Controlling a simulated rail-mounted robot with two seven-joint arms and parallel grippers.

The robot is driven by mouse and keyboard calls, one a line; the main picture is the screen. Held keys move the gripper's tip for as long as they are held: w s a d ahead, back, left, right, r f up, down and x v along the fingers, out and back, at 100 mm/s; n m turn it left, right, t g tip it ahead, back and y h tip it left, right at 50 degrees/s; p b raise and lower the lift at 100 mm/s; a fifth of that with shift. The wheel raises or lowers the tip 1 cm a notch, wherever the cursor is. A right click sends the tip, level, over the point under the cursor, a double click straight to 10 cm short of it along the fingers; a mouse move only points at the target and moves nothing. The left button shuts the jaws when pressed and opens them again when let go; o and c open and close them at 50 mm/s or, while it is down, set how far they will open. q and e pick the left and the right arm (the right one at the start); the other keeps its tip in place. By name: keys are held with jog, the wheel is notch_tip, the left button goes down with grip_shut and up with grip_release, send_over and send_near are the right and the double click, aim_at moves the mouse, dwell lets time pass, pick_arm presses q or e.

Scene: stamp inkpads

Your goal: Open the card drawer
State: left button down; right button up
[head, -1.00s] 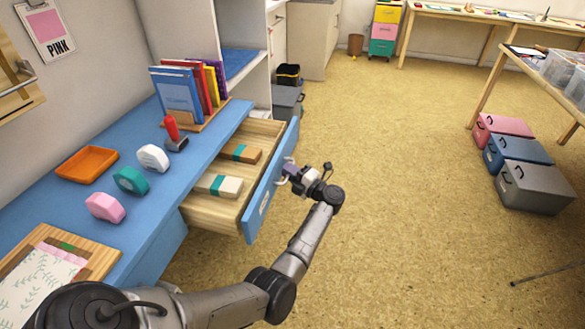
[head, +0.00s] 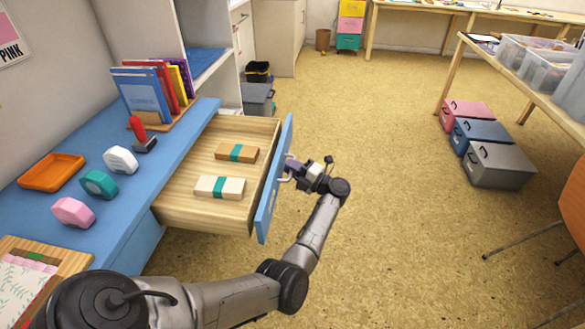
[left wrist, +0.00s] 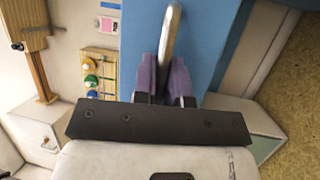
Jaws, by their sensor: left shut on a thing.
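The card drawer (head: 180,203) is pulled well out from under the blue desk. It has a wooden body and a blue front (head: 272,190). Inside lie a brown card bundle (head: 224,151) and a white card bundle (head: 209,187), each with a teal band. My left gripper (head: 291,168) is at the outer side of the drawer front, shut on the drawer's handle. In the left wrist view its purple fingers (left wrist: 165,78) close around the metal handle (left wrist: 171,38), with the blue drawer front behind. My right gripper is not in view.
The desk (head: 128,205) holds an orange tray (head: 51,173), pink, teal and white tape dispensers, a red-handled stamp (head: 139,133) and a rack of books (head: 150,95). The floor right of the drawer is open. Storage boxes (head: 498,165) stand further right.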

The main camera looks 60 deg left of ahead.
pick_arm(q)
jog(key=shift+f, duration=0.1)
jog(key=c, duration=1.5)
grip_release()
jog(key=shift+a, duration=0.1)
jog(key=shift+o, duration=0.2)
jog(key=v, duration=1.4)
jog(key=shift+p, duration=0.45)
jog(key=shift+s, duration=0.1)
